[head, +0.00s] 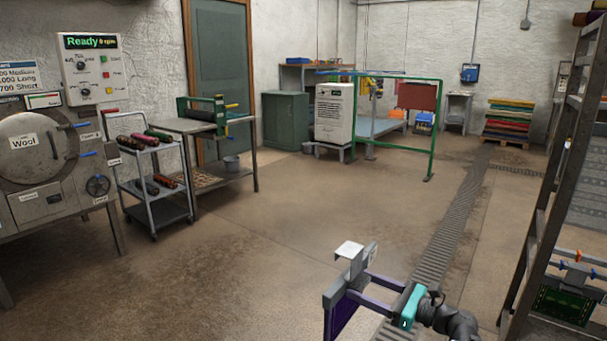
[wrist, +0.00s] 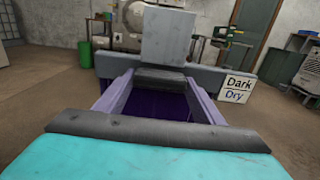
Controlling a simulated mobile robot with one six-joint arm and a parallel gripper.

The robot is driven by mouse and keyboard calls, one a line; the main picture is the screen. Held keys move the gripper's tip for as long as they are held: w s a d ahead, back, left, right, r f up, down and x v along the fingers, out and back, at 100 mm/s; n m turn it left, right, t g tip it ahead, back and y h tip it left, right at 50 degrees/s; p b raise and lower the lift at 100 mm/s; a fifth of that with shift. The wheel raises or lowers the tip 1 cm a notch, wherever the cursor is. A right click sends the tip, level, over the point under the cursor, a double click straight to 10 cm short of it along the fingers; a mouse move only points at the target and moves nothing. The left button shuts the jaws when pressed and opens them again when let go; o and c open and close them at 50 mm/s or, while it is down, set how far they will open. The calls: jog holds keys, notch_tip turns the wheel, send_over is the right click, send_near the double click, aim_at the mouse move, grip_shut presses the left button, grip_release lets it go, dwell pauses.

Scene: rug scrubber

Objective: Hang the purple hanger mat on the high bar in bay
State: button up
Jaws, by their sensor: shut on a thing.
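My gripper (head: 362,288) is at the lower middle of the head view, its long jaws shut on the grey bar of a hanger (head: 337,289). A dark purple mat (head: 342,317) hangs below that bar. A pale flat plate (head: 349,250) stands up from the hanger. In the wrist view the hanger bar (wrist: 112,66) crosses between the jaws, with a "Dark Dry" tag (wrist: 237,87) at its right. Purple mat (wrist: 160,105) shows below the bar. A green frame (head: 435,130) with a top rail stands far back; I cannot tell whether this is the bay's high bar.
A red panel (head: 417,96) hangs at the green frame. A tall metal rack (head: 548,200) stands close on the right. A drum machine (head: 28,190), a roller trolley (head: 150,180) and a worktable (head: 215,122) line the left. The middle floor (head: 300,210) is clear.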

notch_tip(320, 180, up, 12)
jog(key=p, duration=1.6)
jog(key=shift+p, duration=0.35)
jog(key=shift+d, duration=0.25)
